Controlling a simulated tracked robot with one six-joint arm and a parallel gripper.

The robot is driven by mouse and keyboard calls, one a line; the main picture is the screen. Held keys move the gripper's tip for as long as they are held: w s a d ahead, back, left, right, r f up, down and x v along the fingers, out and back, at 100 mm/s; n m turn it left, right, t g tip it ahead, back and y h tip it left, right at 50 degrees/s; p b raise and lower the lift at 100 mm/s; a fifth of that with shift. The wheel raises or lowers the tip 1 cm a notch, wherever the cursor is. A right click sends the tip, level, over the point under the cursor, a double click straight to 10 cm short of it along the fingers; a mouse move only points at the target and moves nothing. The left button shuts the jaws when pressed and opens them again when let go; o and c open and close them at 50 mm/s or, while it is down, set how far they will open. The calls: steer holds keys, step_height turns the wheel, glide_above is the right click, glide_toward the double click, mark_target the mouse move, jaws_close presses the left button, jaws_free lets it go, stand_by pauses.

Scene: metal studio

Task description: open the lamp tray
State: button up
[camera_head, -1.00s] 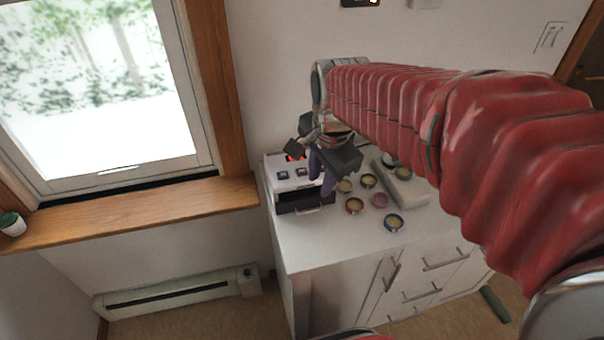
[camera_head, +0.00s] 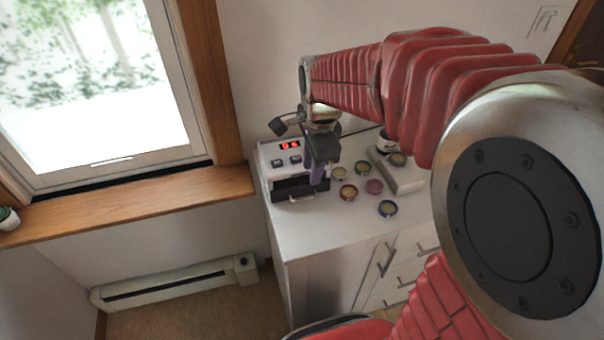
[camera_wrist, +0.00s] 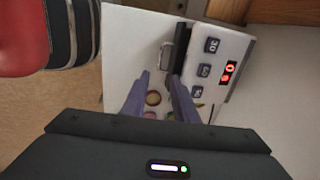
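The lamp (camera_head: 271,160) is a white box on the white cabinet, with a red lit display and buttons on top. Its front has a dark slot with the tray (camera_head: 287,187) and a small metal handle (camera_head: 300,197). The tray looks closed. In the wrist view the lamp (camera_wrist: 229,53) appears turned sideways, with the tray handle (camera_wrist: 166,56) just beyond my fingertips. My gripper (camera_wrist: 159,76) is open, its two purple fingers apart and nothing between them. In the head view my gripper (camera_head: 317,184) hangs in front of the lamp, hiding part of its right side.
The window sill (camera_head: 120,198) is at left. The cabinet top's front is clear.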

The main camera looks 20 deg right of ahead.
steer(key=f, duration=0.3)
steer(key=w+f, duration=0.1)
steer(key=f, duration=0.3)
steer(key=w+f, duration=0.1)
steer(key=f, duration=0.3)
steer(key=shift+f, duration=0.2)
jaws_close()
stand_by(1.1)
